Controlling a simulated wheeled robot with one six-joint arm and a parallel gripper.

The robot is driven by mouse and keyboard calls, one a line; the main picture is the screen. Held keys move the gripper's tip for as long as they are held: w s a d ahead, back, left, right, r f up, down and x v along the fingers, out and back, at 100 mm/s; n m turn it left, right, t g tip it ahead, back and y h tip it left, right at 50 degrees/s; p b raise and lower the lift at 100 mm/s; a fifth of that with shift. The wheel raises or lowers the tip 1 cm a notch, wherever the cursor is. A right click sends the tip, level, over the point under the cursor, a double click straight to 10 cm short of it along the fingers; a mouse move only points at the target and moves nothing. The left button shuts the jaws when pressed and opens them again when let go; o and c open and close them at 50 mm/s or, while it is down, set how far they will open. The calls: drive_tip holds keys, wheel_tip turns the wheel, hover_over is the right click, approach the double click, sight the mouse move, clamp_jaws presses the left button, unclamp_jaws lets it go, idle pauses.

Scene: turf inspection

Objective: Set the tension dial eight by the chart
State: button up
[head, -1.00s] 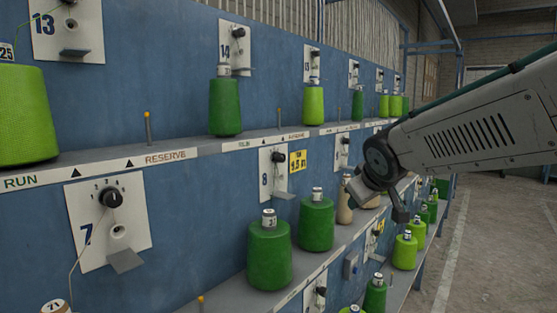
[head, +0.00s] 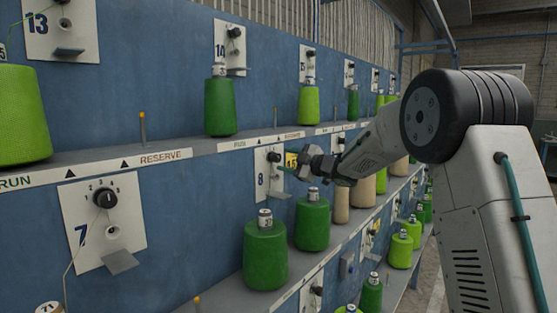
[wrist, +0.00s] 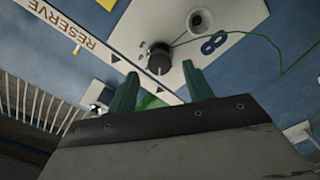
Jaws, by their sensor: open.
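Tension dial eight is a black knob (head: 274,157) on a white plate (head: 262,182) marked 8, on the blue panel at mid-height. In the wrist view the knob (wrist: 158,60) shows a pale pointer mark, and the plate (wrist: 238,14) carries a large 8 and a white eyelet with green yarn. My gripper (head: 285,168) reaches in from the right beside the plate. In the wrist view its two green fingers (wrist: 159,71) are open and empty, with the knob just beyond and between their tips. A yellow tag (head: 291,160) right of the plate is partly hidden by my gripper.
A shelf edge marked RESERVE (wrist: 73,24) runs close beside the dial. Green cones (head: 265,254) stand on the shelf below, with tan cones further along. Dial seven (head: 104,198) is nearer at left. The aisle floor at right is clear.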

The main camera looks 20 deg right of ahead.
sight(279, 158)
drive_tip(key=shift+x, duration=2.15)
drive_tip(key=c, duration=1)
